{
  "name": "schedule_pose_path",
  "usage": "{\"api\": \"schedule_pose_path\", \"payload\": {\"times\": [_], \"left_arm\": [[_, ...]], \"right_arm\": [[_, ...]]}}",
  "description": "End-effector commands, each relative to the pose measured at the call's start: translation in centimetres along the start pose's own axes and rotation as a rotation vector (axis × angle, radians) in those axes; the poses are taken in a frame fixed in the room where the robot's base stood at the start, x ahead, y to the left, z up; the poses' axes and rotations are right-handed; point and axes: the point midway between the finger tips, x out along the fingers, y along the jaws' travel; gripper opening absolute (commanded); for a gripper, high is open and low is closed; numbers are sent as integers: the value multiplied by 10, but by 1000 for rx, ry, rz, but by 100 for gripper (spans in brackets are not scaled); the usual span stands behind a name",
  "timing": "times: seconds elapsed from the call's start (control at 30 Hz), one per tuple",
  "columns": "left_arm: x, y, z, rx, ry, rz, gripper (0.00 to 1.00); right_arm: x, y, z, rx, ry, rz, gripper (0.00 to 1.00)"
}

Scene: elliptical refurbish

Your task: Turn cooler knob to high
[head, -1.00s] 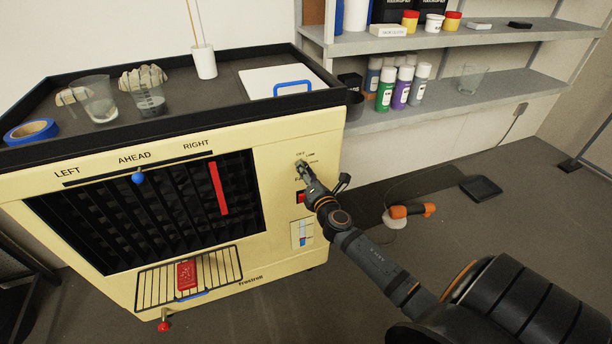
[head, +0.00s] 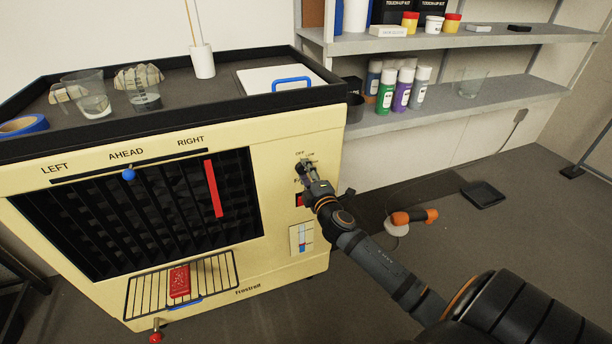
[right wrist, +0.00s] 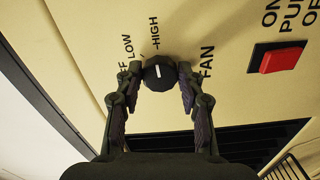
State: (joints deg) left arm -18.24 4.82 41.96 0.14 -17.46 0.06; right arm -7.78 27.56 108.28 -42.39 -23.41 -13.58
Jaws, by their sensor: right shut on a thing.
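The cooler (head: 275,230) is a cream cabinet with a dark louvred grille. Its black round fan knob (right wrist: 158,73) carries a white pointer line and has OFF, LOW and HIGH printed around it. In the right wrist view the pointer line is upright, roughly in line with the HIGH label (right wrist: 155,33). My right gripper (right wrist: 159,72) is shut on the knob, one finger on each side. In the head view my right gripper (head: 306,171) is at the upper right of the cooler front and mostly hides the knob. My left gripper is out of view.
A red switch (right wrist: 279,60) sits beside the FAN label on the panel. A black tray top (head: 110,120) with cups and tape covers the cooler. Shelves (head: 450,105) with spray cans stand behind at right. An orange-handled tool (head: 414,217) lies on the floor.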

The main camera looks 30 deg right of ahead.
Motion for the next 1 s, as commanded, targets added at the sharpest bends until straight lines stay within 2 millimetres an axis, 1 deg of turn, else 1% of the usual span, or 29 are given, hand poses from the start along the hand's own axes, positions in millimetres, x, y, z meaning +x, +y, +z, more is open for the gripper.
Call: {"api": "schedule_pose_path", "payload": {"times": [0.03, 0.23, 0.7, 0.73, 0.9, 1.0], "left_arm": [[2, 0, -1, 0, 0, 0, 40], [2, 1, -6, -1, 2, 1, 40], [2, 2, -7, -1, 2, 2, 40], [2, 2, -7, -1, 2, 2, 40], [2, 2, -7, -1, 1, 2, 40], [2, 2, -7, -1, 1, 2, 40]], "right_arm": [[0, -3, 1, 15, -2, -3, 7], [0, -2, 1, 60, -2, -3, 7], [0, -2, 1, 74, -2, -3, 7], [0, -2, 1, 74, -2, -3, 40], [0, -2, 1, 72, -2, -2, 62], [0, -1, 0, 72, -1, -2, 62]]}}
